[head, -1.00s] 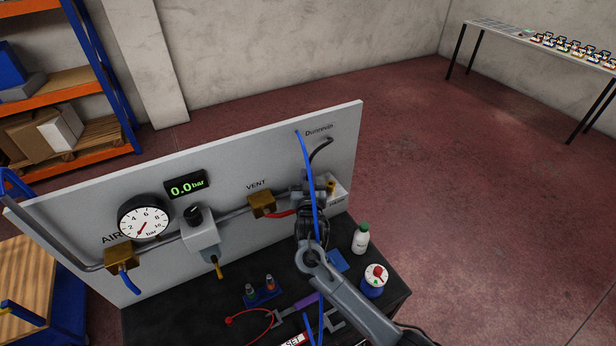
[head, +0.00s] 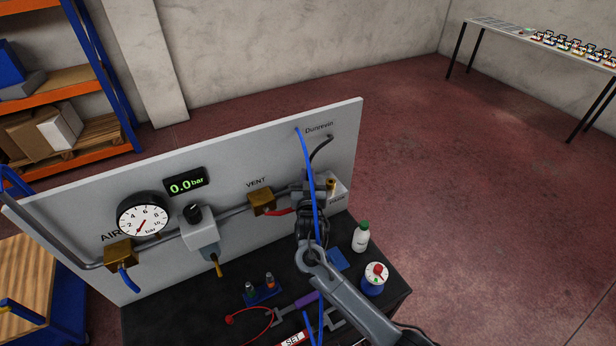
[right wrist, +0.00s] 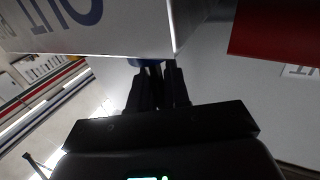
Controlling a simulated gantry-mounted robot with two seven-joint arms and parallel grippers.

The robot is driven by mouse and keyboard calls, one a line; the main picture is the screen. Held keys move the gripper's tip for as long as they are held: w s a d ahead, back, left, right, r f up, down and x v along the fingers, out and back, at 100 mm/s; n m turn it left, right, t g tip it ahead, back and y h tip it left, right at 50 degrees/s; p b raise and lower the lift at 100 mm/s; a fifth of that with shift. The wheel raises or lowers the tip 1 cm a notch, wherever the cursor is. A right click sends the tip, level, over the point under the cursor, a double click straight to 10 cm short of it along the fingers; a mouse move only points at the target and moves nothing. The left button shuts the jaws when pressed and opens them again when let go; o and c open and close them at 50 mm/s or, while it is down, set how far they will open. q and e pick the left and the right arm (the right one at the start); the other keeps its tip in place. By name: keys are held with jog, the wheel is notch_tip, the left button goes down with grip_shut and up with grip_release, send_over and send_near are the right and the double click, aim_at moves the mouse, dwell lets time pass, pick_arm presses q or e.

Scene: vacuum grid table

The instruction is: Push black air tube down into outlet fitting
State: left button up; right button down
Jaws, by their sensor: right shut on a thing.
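The black air tube (head: 322,146) leaves the upper right of the panel in the head view and curves down toward my right gripper (head: 308,192). My right gripper is at the right end of the pipe run, beside the white outlet block (head: 338,191). In the right wrist view its fingers (right wrist: 157,76) are shut on a dark piece, which appears to be the tube. A blue rim (right wrist: 150,62) shows just beyond the fingertips, under the block's edge (right wrist: 110,45). How deep the tube's end sits is hidden. My left gripper is out of view.
A blue tube (head: 307,160) hangs across my right gripper. The panel (head: 235,170) stands close behind, with a gauge (head: 142,215) and a brass vent block (head: 262,201). A green-capped bottle (head: 361,238) and a blue jar (head: 374,280) stand right of my arm.

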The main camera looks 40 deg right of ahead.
jog(key=c, duration=1)
grip_release()
